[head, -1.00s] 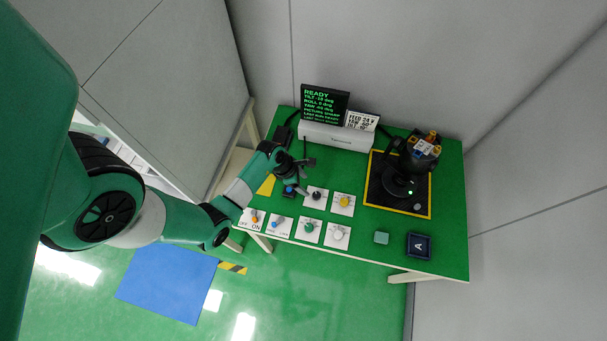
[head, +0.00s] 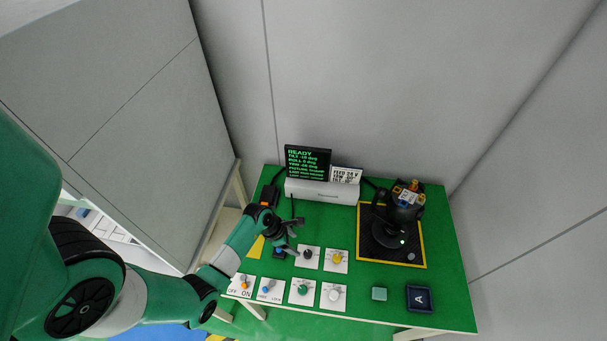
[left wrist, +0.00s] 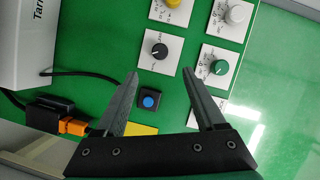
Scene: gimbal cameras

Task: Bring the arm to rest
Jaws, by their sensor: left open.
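My left gripper (head: 293,232) is over the left part of the green table (head: 345,278). In the left wrist view its two fingers (left wrist: 160,85) are spread apart with nothing between the tips. Below and between the fingers is a black box with a blue button (left wrist: 149,101), apart from them. A black knob on a white plate (left wrist: 158,50) lies just beyond the fingertips. In the head view that knob plate (head: 308,257) is just right of the gripper. My right gripper is not in view.
A lit screen (head: 307,162) reading READY stands on a white box (head: 322,191) at the back. A black gimbal camera (head: 391,228) stands on a yellow-edged mat at the right. Several knob plates, such as the green one (head: 302,291), line the front. Grey walls enclose the table.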

